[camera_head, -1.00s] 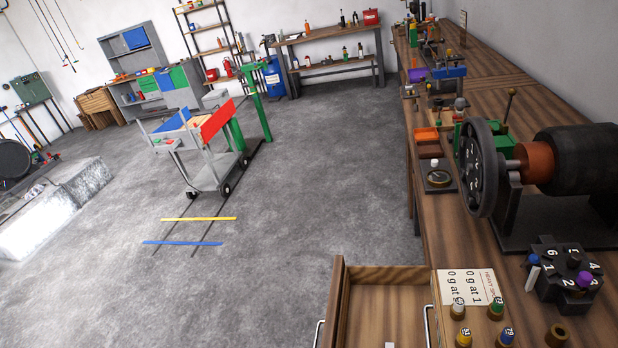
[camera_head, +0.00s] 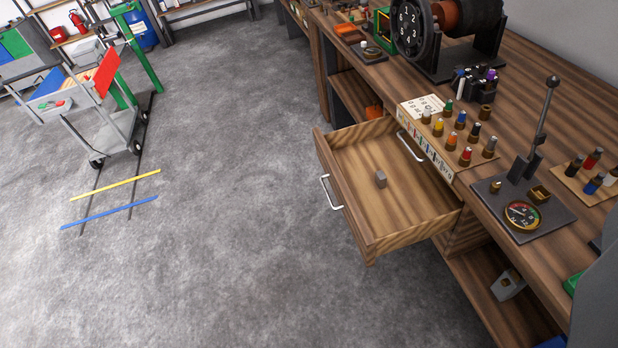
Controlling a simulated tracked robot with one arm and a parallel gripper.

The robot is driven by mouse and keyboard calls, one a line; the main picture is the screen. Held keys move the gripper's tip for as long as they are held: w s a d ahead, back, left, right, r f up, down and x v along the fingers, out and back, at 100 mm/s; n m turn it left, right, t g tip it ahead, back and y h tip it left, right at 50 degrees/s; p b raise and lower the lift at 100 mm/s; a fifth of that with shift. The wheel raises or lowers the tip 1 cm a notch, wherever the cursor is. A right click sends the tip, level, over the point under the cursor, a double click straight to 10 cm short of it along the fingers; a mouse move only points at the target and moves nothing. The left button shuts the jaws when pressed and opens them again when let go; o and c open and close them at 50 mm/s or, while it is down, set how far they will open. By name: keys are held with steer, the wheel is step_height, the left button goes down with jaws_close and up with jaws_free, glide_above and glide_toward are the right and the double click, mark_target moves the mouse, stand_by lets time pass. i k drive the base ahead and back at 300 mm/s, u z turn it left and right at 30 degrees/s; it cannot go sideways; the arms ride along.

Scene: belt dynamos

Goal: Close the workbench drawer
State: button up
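The workbench drawer (camera_head: 358,232) is pulled well out from under the bench top, to the left. It is a wooden box with a white handle (camera_head: 331,192) on its front panel. A small grey block (camera_head: 381,178) lies inside on the drawer bottom. The wooden workbench (camera_head: 497,254) runs along the right side. My gripper's fingers do not show in the view. A grey shape at the lower right edge is cut off, and I cannot tell what it is.
A rack of coloured pegs (camera_head: 452,140) and a lever plate with a gauge (camera_head: 522,215) stand on the bench top. A second white handle (camera_head: 410,147) shows on the bench front. A grey cart (camera_head: 110,125) stands at the upper left.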

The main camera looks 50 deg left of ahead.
mark_target(416, 203)
steer(key=u, duration=0.05)
steer(key=k, duration=0.35)
steer(key=u, duration=0.9)
steer(key=i, duration=1.05)
steer(key=k, duration=0.55)
steer(key=z, duration=0.55)
steer(key=i, duration=1.05)
steer(key=u, duration=0.4)
